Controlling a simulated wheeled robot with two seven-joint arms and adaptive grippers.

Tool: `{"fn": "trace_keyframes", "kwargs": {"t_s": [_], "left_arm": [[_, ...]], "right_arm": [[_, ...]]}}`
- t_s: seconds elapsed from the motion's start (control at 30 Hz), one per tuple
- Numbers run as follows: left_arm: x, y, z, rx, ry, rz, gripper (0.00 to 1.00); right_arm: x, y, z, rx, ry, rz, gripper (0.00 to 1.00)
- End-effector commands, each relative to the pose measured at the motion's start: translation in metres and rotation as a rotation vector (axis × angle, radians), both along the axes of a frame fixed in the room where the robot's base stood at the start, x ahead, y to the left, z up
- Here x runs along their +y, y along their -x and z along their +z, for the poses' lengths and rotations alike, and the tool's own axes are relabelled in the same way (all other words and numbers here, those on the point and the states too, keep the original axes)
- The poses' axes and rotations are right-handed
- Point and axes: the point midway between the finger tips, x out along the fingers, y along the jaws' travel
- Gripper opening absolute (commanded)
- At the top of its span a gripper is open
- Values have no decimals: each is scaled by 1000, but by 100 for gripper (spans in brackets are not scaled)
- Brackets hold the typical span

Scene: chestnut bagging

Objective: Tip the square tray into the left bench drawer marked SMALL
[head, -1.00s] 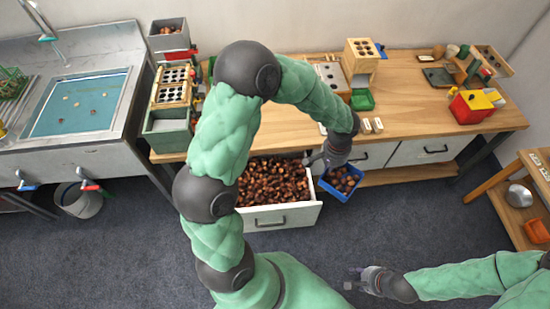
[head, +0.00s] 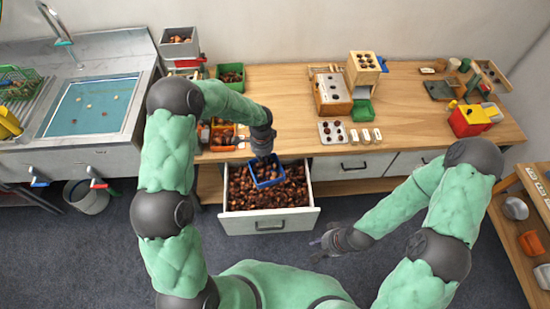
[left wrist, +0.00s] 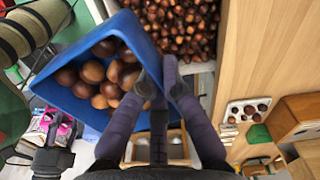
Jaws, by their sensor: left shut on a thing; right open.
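The blue square tray (head: 268,181) holds several chestnuts. My left gripper (head: 263,153) is shut on its rim and holds it over the open left bench drawer (head: 270,222). The drawer is pulled out and full of chestnuts. In the left wrist view my left gripper (left wrist: 158,88) pinches the wall of the tray (left wrist: 85,107), with large chestnuts still inside it and the drawer's chestnuts beyond. The tray looks somewhat tilted in the head view. A SMALL mark is not readable. My right gripper (head: 328,243) is open and empty, above the floor right of the drawer.
The wooden bench (head: 285,110) carries a white tray with dark pieces (head: 332,132), small white tags (head: 365,136), a wooden machine (head: 331,93) and a green bin (head: 230,76). A sink (head: 90,105) stands left and a wooden shelf (head: 520,235) right.

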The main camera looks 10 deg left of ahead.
Motion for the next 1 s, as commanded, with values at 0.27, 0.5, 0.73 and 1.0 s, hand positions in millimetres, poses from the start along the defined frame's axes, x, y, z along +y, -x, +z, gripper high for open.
{"fn": "trace_keyframes", "kwargs": {"t_s": [0.27,0.5,0.73,1.0], "left_arm": [[-12,-32,-26,4,0,-563,0],[-23,-50,-57,4,0,-1050,0],[-34,-58,-86,5,2,-1475,0],[-40,-61,-105,2,0,-1732,0]], "right_arm": [[0,0,37,0,0,0,44],[0,0,64,0,0,0,44],[0,0,86,0,0,0,44],[0,0,97,0,0,0,44]]}}
